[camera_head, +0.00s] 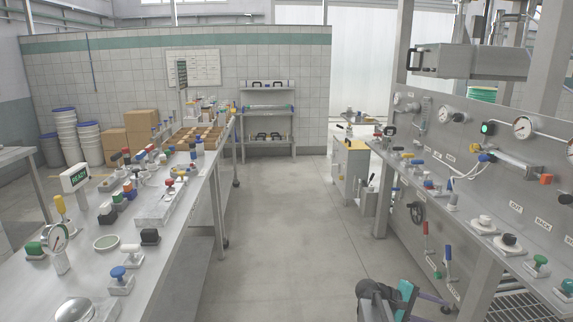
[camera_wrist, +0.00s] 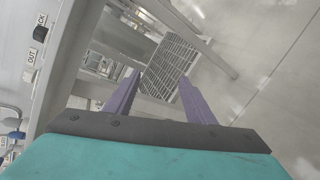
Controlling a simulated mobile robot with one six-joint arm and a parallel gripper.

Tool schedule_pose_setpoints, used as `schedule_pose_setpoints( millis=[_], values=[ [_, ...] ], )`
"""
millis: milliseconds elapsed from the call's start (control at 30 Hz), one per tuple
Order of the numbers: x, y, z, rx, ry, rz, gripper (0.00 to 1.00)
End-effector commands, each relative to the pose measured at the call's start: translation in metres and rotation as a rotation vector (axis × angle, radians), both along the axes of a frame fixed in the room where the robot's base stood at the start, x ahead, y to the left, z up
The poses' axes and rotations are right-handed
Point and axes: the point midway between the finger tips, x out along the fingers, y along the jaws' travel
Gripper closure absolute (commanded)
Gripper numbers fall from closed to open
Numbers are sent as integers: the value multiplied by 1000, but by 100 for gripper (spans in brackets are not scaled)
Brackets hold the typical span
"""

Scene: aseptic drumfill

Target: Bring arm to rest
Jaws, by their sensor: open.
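My gripper shows in the wrist view (camera_wrist: 158,95) with its two purple fingers spread apart and nothing between them. In the head view my arm, with a teal part at the wrist, is at the bottom right of the aisle, in front of the right-hand panel. The fingers are small there, near the lower right (camera_head: 432,306). The gripper touches nothing that I can see.
A long bench (camera_head: 185,235) with valves, knobs and a gauge runs along the left. A steel control panel (camera_head: 470,150) with a ledge of knobs is on the right. A yellow-topped cabinet (camera_head: 350,165) stands farther back. The aisle floor (camera_head: 275,230) between is clear.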

Motion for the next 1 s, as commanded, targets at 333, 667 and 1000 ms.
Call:
schedule_pose_setpoints(
  millis=[333, 667, 1000],
  values=[
    [-55, 77, -118, 216, 89, 21, 50],
    [-135, 153, -212, 434, 161, -14, 50],
    [-242, 236, -284, 681, 214, -132, 50]
  ],
)
